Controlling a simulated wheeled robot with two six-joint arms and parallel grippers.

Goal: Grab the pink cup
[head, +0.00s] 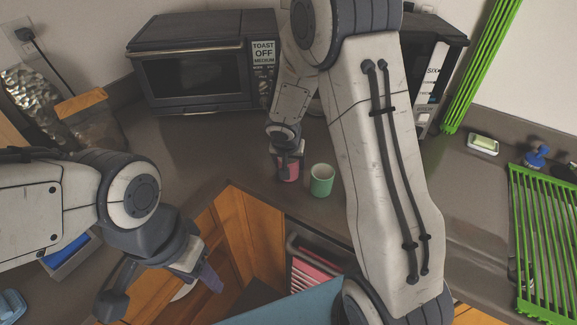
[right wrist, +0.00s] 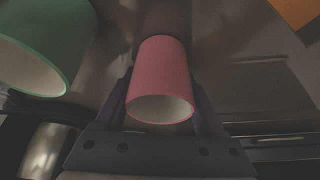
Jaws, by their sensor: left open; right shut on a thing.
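The pink cup (head: 288,170) stands on the dark counter in the head view, left of a green cup. In the right wrist view the pink cup (right wrist: 160,80) sits between the two fingers of my right gripper (right wrist: 160,108), which is shut on it. My right gripper (head: 288,152) partly covers the cup's top in the head view. I cannot tell whether the cup touches the counter. My left gripper (head: 205,275) is open and empty at the lower left, over the counter's front edge.
The green cup (head: 322,180) stands just right of the pink cup; it also shows in the right wrist view (right wrist: 45,45). A toaster oven (head: 195,75) is behind. A green rack (head: 545,235) and a soap dish (head: 483,145) are at the right.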

